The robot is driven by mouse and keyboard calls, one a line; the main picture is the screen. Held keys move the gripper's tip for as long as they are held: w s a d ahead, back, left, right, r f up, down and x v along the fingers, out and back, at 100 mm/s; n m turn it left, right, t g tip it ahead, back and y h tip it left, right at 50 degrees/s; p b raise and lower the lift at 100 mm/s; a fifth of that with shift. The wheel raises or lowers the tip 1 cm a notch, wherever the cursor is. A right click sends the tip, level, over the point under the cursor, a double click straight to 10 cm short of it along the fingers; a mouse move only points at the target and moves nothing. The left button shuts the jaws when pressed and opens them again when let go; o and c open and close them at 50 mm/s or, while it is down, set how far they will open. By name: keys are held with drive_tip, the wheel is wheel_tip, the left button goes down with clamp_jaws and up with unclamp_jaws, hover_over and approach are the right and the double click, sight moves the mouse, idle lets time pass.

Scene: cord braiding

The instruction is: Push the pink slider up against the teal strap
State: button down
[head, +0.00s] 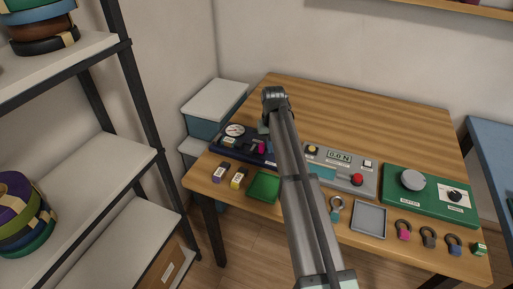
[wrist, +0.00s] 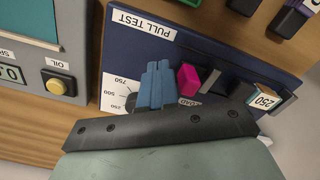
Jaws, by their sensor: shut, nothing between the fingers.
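The pink slider (wrist: 188,80) stands on the dark blue pull-test panel (wrist: 128,52), just right of my fingers in the wrist view. It also shows small in the head view (head: 259,147). My gripper (wrist: 158,66) is shut and empty, with its blue fingers together over the panel. A narrow gap seems to separate the fingers from the slider; I cannot tell whether they touch lower down. In the head view my gripper (head: 263,127) is over the panel's right part. I cannot pick out a teal strap for certain; a flat teal area (wrist: 30,18) shows on the neighbouring grey panel.
My fingers partly hide a dial (head: 235,130). The grey panel (head: 358,185) and green panel (head: 430,200) stand to the right. The table's back (head: 370,115) is clear.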

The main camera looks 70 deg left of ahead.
sight(261, 143)
drive_tip(key=shift+s+a, duration=0.1)
drive_tip(key=shift+a, duration=0.05)
drive_tip(key=shift+s+a, duration=0.25)
drive_tip(key=shift+s+a, duration=1.7)
idle(0.3)
drive_tip(key=shift+d, duration=0.1)
drive_tip(key=shift+w+d, duration=0.35)
drive_tip(key=shift+w, duration=0.05)
